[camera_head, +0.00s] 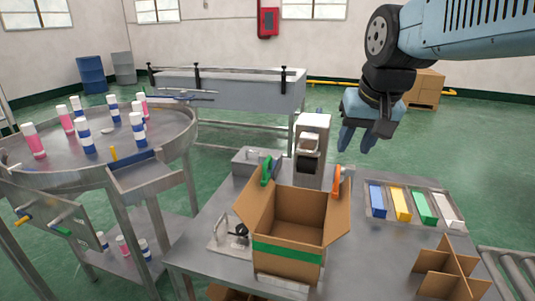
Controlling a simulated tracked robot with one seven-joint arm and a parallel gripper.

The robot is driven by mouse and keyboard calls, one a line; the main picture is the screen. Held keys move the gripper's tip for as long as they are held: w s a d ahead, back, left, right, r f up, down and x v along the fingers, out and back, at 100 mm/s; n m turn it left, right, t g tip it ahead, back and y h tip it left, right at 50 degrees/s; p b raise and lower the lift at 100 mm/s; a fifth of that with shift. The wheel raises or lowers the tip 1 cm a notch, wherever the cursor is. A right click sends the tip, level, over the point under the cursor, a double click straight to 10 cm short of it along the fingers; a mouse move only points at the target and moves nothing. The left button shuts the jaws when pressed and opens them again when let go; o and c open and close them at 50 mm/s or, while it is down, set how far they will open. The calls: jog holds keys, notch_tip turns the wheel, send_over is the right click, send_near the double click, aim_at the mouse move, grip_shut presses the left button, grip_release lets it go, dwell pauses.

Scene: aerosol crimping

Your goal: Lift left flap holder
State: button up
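An open cardboard box (288,236) with a green band stands on the steel table, its side flaps folded outward. A green flap holder (266,172) sits upright at the top of the left flap. An orange flap holder (337,180) sits at the top of the right flap. My gripper (357,141) hangs in the air behind and above the box, up and to the right of both holders. Its fingers point down, apart, with nothing seen between them. It touches neither holder.
A grey machine (313,150) stands behind the box. Colored blocks lie in a tray (412,222) at right, with a cardboard divider (448,268) in front. A round table (60,168) with several cans stands at left. A clamp device (231,237) sits left of the box.

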jog(key=w+a+r+m+g+y, duration=0.1)
jog(key=w+a+r+g, duration=0.1)
jog(key=w+a, duration=0.6)
jog(key=m+g+y, duration=0.1)
jog(key=m+g, duration=0.1)
send_near(267, 160)
jog(key=x, duration=0.8)
grip_shut()
dwell(0.3)
